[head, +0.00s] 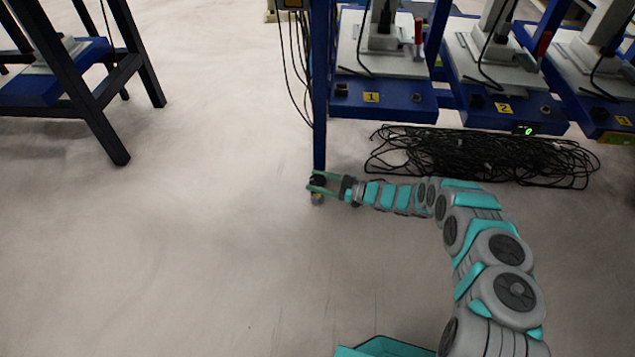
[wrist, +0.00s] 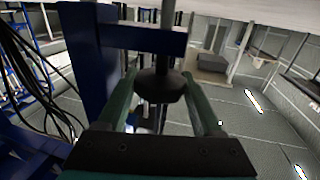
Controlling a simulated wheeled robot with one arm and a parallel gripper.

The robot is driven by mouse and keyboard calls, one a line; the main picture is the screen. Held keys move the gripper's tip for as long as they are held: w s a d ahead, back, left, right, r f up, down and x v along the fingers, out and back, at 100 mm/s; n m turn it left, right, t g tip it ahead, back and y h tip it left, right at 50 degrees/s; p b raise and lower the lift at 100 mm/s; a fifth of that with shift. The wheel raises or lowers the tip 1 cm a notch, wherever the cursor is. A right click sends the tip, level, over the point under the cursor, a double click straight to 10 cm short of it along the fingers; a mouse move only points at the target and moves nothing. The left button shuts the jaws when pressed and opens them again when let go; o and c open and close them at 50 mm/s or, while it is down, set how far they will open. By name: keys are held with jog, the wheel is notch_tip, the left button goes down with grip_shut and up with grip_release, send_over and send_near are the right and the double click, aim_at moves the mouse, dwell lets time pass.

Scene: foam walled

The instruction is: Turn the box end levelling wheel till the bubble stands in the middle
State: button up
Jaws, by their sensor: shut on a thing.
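The levelling wheel is a dark round knob (head: 319,179) at the foot of a blue post (head: 319,90), low over the floor. In the wrist view the dark wheel (wrist: 160,86) sits on a vertical rod, between my two green fingers. My gripper (head: 315,186) reaches in from the right and is shut on the wheel, with a finger on each side; it fills the lower wrist view (wrist: 158,90). A small grey foot with a yellow mark (head: 317,198) shows just below. I cannot make out a bubble in either view.
Black cables (head: 480,155) lie heaped on the floor behind my arm. Blue machines numbered 1 (head: 385,97), 2 and 3 stand at the back right. Loose cables (head: 298,65) hang left of the post. A blue frame (head: 95,80) stands far left. Floor at left is clear.

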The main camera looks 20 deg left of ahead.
jog(key=shift+n+g, duration=0.7)
jog(key=shift+g, duration=0.4)
jog(key=o, duration=1.4)
jog(key=shift+c, duration=0.2)
jog(key=w+d, duration=0.1)
jog(key=d, duration=0.6)
jog(key=shift+d+p, duration=0.3)
jog(key=shift+d, duration=0.05)
jog(key=shift+r, duration=0.1)
